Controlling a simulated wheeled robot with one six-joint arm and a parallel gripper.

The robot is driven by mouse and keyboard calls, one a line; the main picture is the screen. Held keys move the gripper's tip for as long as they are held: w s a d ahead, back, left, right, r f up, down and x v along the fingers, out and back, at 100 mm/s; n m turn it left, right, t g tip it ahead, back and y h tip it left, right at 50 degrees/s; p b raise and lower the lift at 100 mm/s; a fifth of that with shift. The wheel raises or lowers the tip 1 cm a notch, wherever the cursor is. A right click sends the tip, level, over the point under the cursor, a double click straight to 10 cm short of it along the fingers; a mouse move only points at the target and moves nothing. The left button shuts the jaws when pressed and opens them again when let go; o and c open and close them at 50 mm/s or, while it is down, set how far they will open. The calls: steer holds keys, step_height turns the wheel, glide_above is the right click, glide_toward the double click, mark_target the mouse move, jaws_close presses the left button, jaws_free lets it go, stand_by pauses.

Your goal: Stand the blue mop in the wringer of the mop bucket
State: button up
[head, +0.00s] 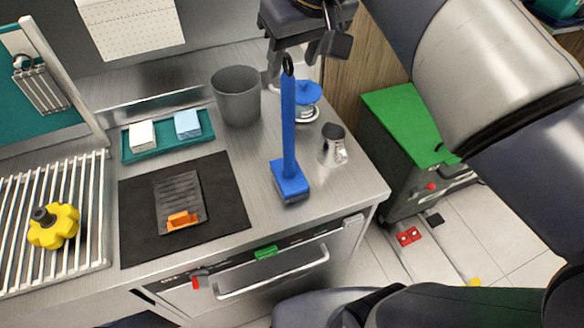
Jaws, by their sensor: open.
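The blue mop (289,130) is upright in the head view, its block-shaped head (290,182) low near the counter's front right and a dark loop at its handle top. My gripper (304,58) is open at the top of the view, with its fingers around or just behind the handle top; I cannot tell if they touch it. A grey bucket-shaped container (237,96) stands on the counter left of the mop. I cannot make out a wringer on it.
A metal pot (333,146) and a blue-topped item (306,98) stand right of the mop. A teal tray (167,149) holds two blocks. A black mat (136,232) bears a dark slotted piece with an orange part. A rack (92,200) holds a yellow knob. The counter edge is close right.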

steer(key=shift+x, duration=3.15)
steer(key=shift+w, duration=0.1)
steer(key=shift+c, duration=0.3)
jaws_close()
